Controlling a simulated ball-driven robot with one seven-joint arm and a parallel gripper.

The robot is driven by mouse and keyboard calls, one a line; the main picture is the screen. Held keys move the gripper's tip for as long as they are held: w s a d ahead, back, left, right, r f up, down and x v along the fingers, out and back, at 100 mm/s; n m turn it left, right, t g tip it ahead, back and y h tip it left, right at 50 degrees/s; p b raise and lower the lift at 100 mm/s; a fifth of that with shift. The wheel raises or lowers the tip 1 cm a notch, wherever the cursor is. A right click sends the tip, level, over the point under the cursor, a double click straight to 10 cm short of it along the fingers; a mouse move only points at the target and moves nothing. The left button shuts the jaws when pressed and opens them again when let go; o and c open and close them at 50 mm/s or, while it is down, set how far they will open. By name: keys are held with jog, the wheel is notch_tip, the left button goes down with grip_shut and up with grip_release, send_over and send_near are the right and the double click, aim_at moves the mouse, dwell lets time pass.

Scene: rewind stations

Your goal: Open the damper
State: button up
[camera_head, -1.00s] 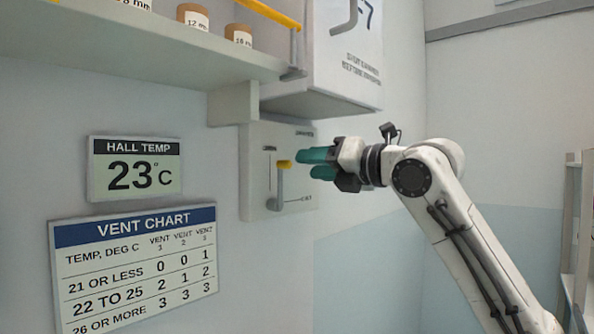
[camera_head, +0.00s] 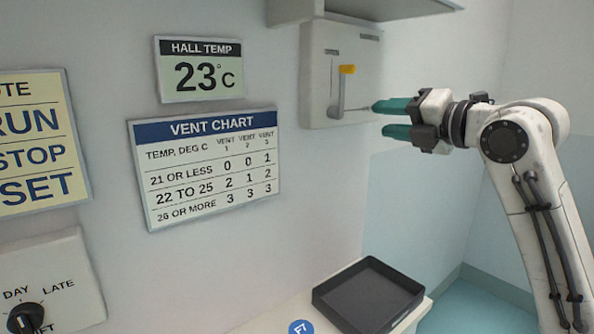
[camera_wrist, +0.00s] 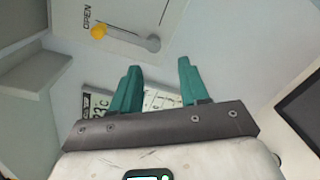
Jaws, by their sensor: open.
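The damper (camera_head: 318,95) is a pale box on the wall with a short grey lever and a yellow knob (camera_head: 347,70). In the head view the knob points up and outward from the pivot low on the plate. The wrist view shows the lever (camera_wrist: 128,38), its knob (camera_wrist: 98,31) and the word OPEN (camera_wrist: 87,15) close to the knob. My gripper (camera_head: 380,118) is open and empty, with teal fingers. It is right of and below the knob, near the plate's lower right edge. In the wrist view my gripper (camera_wrist: 158,65) shows nothing between its fingertips and does not touch the lever.
A hall temperature sign (camera_head: 201,70) reads 23 °C, above a vent chart (camera_head: 207,170). A shelf (camera_head: 360,8) overhangs the damper. A black tray (camera_head: 368,297) rests on a ledge below. The wall right of the damper is bare.

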jog(key=s+f+m+g+h, duration=0.2)
jog(key=s+f+m, duration=0.35)
jog(key=f, duration=0.75)
jog(key=s+d+f+m+g+h+p, duration=0.1)
jog(key=s+f+m, duration=0.45)
jog(key=f, duration=0.75)
jog(key=s+f+m+g+h, duration=0.25)
jog(key=f+m, duration=0.55)
jog(key=f, duration=0.5)
jog(key=s+d+f+m+g+h, duration=0.1)
jog(key=s+f+m, duration=0.3)
jog(key=s, duration=0.7)
jog(key=s+d+f+m+g+h+p, duration=0.1)
jog(key=s+d+f+m+g+h, duration=0.1)
jog(key=s+d+f+m+g, duration=0.2)
jog(key=s+d+f+m+g+h, duration=0.1)
jog(key=s+f+m, duration=0.3)
jog(key=s+f, duration=0.5)
jog(key=s+d+g, duration=0.1)
jog(key=s, duration=0.9)
jog(key=shift+s+d+m+g, duration=0.15)
jog(key=shift+d+m+g, duration=0.2)
jog(key=shift+d+m, duration=0.05)
jog(key=shift+a, duration=0.15)
